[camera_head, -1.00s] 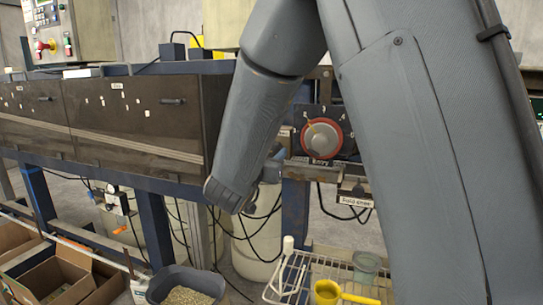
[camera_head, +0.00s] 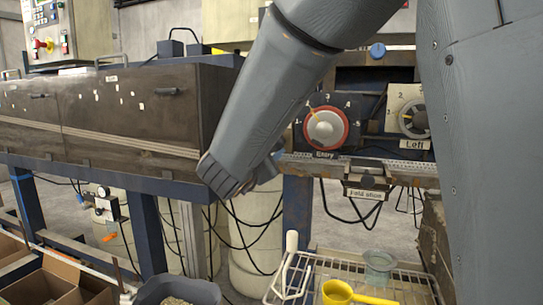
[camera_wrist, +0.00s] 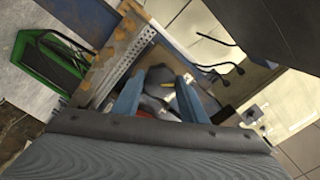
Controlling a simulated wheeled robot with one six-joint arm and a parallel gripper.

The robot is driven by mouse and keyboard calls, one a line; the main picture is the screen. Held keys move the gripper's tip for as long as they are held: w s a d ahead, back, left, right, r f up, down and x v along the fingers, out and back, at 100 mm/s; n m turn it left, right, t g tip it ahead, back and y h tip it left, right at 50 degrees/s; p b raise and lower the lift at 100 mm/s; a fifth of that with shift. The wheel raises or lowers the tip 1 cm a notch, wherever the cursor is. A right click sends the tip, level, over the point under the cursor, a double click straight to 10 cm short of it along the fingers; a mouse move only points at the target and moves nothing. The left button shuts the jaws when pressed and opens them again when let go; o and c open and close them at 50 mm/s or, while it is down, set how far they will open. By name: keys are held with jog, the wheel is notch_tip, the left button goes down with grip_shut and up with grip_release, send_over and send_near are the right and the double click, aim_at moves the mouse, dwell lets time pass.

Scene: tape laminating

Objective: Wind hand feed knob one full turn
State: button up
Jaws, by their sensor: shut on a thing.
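My gripper (camera_wrist: 158,88) shows in the wrist view, its two blue fingers on either side of a grey rounded knob (camera_wrist: 158,76) with a yellow mark and some red beside it. The fingers are closed on this knob, which I take for the hand feed knob; no label on it can be read. In the head view my gripper end (camera_head: 268,168) is mostly behind my own wrist, below and left of the red-ringed dial, and the held knob is hidden there.
A red-ringed dial labelled Entry (camera_head: 326,128) and a grey dial labelled Left (camera_head: 414,118) sit on the machine front. Dark covers (camera_head: 130,125) lie left. Below stand a wire rack (camera_head: 300,272) with a yellow scoop (camera_head: 340,293) and a bin (camera_head: 178,290).

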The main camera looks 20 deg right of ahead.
jog(key=m+b, duration=0.8)
jog(key=shift+b, duration=0.35)
jog(key=shift+m, duration=0.3)
jog(key=o, duration=1.1)
jog(key=shift+c, duration=0.2)
jog(key=shift+a, duration=0.1)
jog(key=v, duration=0.7)
jog(key=shift+s+a+b, duration=0.15)
jog(key=shift+s+b, duration=0.2)
jog(key=shift+b, duration=0.05)
